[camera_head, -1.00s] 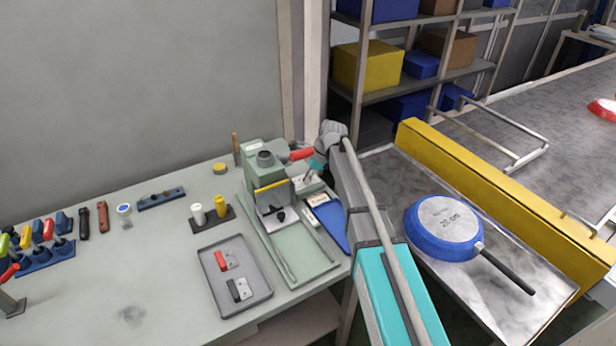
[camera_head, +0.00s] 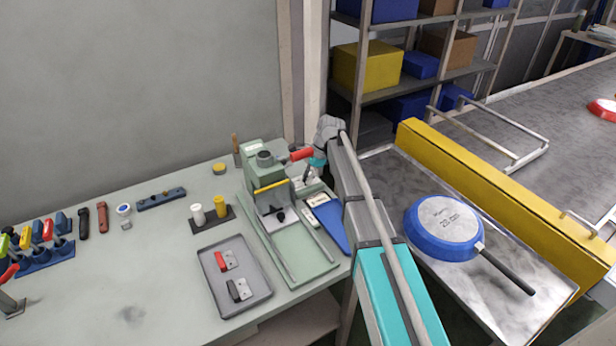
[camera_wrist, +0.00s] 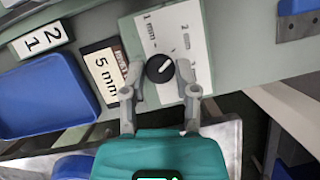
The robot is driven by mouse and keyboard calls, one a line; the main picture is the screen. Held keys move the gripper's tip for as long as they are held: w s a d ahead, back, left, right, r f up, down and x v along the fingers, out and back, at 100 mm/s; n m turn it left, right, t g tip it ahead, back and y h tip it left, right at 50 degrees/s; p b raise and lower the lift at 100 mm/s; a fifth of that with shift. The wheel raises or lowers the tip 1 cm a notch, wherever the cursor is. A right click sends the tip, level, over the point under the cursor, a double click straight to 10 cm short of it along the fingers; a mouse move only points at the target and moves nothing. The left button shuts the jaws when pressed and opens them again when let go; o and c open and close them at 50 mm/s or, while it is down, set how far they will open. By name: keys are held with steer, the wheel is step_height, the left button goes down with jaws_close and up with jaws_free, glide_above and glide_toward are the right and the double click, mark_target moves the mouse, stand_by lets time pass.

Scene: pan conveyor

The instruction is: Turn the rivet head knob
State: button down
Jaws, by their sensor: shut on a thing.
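The rivet head knob (camera_wrist: 159,68) is round and black with a white pointer line, on a white dial plate (camera_wrist: 178,33) marked "1 mm" and other figures. In the wrist view the pointer slants toward the upper right. My gripper (camera_wrist: 160,76) has one finger on each side of the knob and is shut on it. In the head view my gripper (camera_head: 311,174) is at the right side of the green riveting machine (camera_head: 264,180), and the knob is hidden there.
A "5 mm" label (camera_wrist: 104,72) and a blue surface (camera_wrist: 38,98) lie beside the dial. The machine's red-handled lever (camera_head: 301,154) is close to my wrist. A grey tray (camera_head: 222,300) holds small parts. A blue pan (camera_head: 440,228) lies upside down at the right.

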steer(key=n+g, duration=0.1)
steer(key=n, duration=0.2)
steer(key=n+g+h, duration=0.1)
steer(key=n, duration=0.2)
steer(key=shift+w+a+n, duration=0.1)
steer(key=shift+n, duration=0.2)
steer(key=n+g+h, duration=0.1)
steer(key=n+h, duration=0.1)
steer(key=n, duration=0.3)
steer(key=shift+c, duration=1.9)
jaws_free()
steer(key=shift+a, duration=0.1)
steer(key=shift+m, duration=0.4)
